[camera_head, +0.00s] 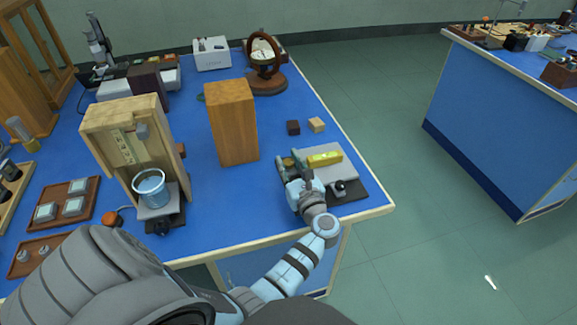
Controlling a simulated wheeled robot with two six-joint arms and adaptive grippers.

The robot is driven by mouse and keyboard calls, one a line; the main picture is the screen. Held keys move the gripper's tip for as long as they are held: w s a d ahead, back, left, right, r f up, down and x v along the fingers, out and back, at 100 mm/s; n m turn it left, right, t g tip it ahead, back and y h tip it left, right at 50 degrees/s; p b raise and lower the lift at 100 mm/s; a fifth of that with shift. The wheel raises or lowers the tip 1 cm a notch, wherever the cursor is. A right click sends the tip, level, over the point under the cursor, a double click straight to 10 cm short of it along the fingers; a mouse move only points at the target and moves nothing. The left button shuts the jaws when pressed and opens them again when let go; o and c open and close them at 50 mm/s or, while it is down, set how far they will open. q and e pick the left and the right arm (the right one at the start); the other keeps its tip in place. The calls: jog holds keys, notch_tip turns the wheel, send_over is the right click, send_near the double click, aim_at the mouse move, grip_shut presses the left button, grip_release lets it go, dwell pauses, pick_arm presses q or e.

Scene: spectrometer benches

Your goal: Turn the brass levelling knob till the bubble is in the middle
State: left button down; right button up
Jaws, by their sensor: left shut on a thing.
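The levelling device stands near the right front corner of the blue bench, with a grey plate (344,170) on a dark base. A yellow-green level vial (325,158) lies on the plate; its bubble is too small to place. The brass knob (288,162) shows as a small brass patch at the plate's left side, mostly hidden by my left gripper (291,167). My left gripper is shut around the knob, its fingers pointing away from me. A black knob (340,186) sits at the plate's front. My right gripper is not in view.
A tall wooden block (232,122) stands left of the device. Two small blocks, dark (293,127) and tan (317,125), lie behind it. The bench edge is close on the right.

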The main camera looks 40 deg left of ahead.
aim_at(288, 162)
pick_arm(q)
jog(key=shift+n+g+y+b, duration=0.95)
jog(key=shift+n+g, duration=0.35)
jog(key=shift+g, duration=0.5)
jog(key=c, duration=1.3)
grip_release()
jog(key=shift+r, duration=0.1)
notch_tip(288, 162, up, 10)
jog(key=shift+f, duration=0.1)
jog(key=shift+a, duration=0.1)
